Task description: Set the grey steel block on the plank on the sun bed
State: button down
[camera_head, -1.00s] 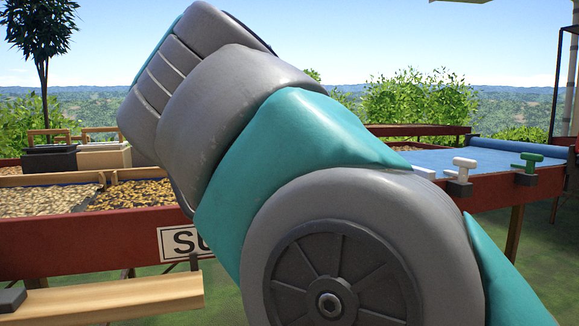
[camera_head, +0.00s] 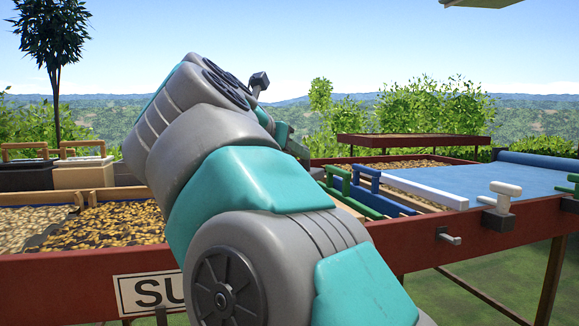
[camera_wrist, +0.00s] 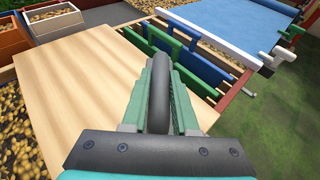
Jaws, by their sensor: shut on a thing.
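In the wrist view my gripper (camera_wrist: 160,72) is shut on a dark grey, rounded upright piece (camera_wrist: 159,100), which looks like part of the grey steel block. Its lower part is hidden by the fingers and wrist. It is over a pale wooden plank (camera_wrist: 75,85); I cannot tell whether it touches the plank. The plank lies across the sun bed, with beans showing along its left side. In the head view the sun bed (camera_head: 75,275) has a red-brown front rail and a partly covered "SU" sign (camera_head: 148,291). My arm hides the held piece there.
Green and blue frames (camera_wrist: 180,52) stand just right of the plank, with a white bar (camera_wrist: 222,40) and a blue sheet (camera_wrist: 235,18) beyond. Bins (camera_wrist: 55,22) are at the back left. Clamps (camera_head: 499,207) stick out along the front rail.

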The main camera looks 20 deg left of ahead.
jog(key=shift+w+a+f+p, duration=0.4)
jog(key=shift+w+a+f, duration=0.3)
jog(key=shift+w+a, duration=0.5)
jog(key=shift+w+a+f+p, duration=0.45)
jog(key=shift+w+a+f, duration=0.3)
jog(key=shift+w+a, duration=0.5)
jog(key=shift+w+a+f+p, duration=0.4)
jog(key=shift+w+a+f, duration=0.3)
jog(key=shift+w+a, duration=0.5)
jog(key=shift+s+a+f, duration=0.1)
jog(key=shift+s+a, duration=0.05)
jog(key=c, duration=0.7)
grip_release()
jog(key=shift+f, duration=0.1)
jog(key=shift+s+r, duration=0.15)
jog(key=shift+r, duration=0.05)
jog(key=v, duration=1.1)
jog(key=shift+s+a+r, duration=0.1)
jog(key=shift+s, duration=0.25)
